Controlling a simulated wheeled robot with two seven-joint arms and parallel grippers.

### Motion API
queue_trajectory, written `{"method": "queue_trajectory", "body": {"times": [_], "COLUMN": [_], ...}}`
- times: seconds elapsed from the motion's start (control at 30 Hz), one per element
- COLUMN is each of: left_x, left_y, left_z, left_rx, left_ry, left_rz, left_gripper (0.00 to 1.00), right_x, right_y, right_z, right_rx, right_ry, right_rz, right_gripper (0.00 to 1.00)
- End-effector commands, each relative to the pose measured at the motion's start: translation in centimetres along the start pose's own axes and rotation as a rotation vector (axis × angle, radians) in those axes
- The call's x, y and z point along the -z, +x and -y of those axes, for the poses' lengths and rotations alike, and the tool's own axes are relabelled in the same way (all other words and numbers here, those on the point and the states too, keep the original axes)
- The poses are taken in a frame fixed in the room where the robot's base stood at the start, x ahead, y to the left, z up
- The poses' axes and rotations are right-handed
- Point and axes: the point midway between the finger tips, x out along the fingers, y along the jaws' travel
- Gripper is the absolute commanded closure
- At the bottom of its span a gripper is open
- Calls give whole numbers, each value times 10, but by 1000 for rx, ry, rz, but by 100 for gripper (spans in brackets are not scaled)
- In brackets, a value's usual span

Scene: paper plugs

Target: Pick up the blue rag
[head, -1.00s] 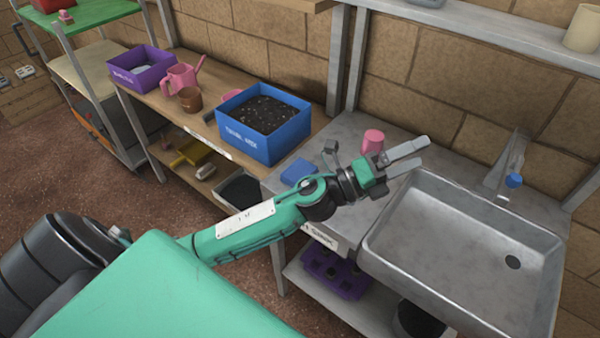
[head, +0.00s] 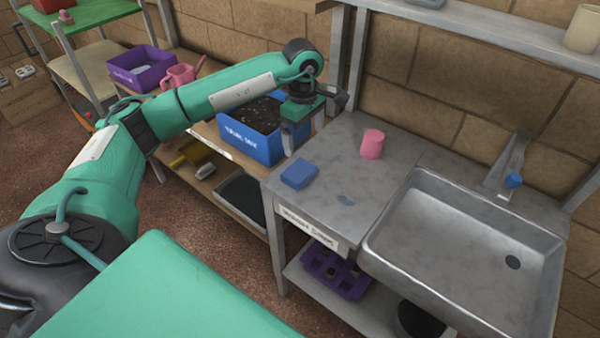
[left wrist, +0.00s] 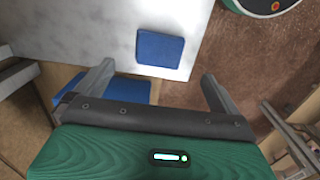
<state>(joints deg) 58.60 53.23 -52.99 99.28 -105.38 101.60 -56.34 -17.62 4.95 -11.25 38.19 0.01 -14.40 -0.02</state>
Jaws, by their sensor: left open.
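The blue rag (head: 299,174) lies folded flat on the left front part of the grey metal counter. It also shows in the left wrist view (left wrist: 160,48), beyond the fingertips and between their lines. My left gripper (head: 302,138) is open and empty, with its fingers pointing down. It hangs near the right end of the blue soil box, behind the rag and apart from it. In the left wrist view the two spread fingers (left wrist: 158,72) have nothing between them. My right gripper is not in view.
The blue soil box (head: 257,145) stands beside the counter (head: 330,215). A pink cup (head: 372,144) stands on the counter, right of the rag. A metal sink (head: 470,255) is further right. A purple crate (head: 340,275) sits on the shelf below. The counter around the rag is mostly clear.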

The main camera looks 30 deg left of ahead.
Motion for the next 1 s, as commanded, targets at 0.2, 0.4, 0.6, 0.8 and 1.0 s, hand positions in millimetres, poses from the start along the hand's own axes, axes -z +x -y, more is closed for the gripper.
{"method": "queue_trajectory", "body": {"times": [0.2,0.4,0.6,0.8,1.0], "left_x": [12,12,13,16,20], "left_y": [21,60,80,98,128], "left_z": [2,3,2,2,0], "left_rx": [17,17,12,16,15], "left_ry": [-5,-4,-5,-5,-4], "left_rz": [-38,-35,-34,-33,-33], "left_gripper": [0,0,0,0,0], "right_x": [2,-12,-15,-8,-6], "right_y": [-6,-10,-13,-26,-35], "right_z": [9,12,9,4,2], "right_rx": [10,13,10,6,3], "right_ry": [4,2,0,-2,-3], "right_rz": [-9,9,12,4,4], "right_gripper": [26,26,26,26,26]}}
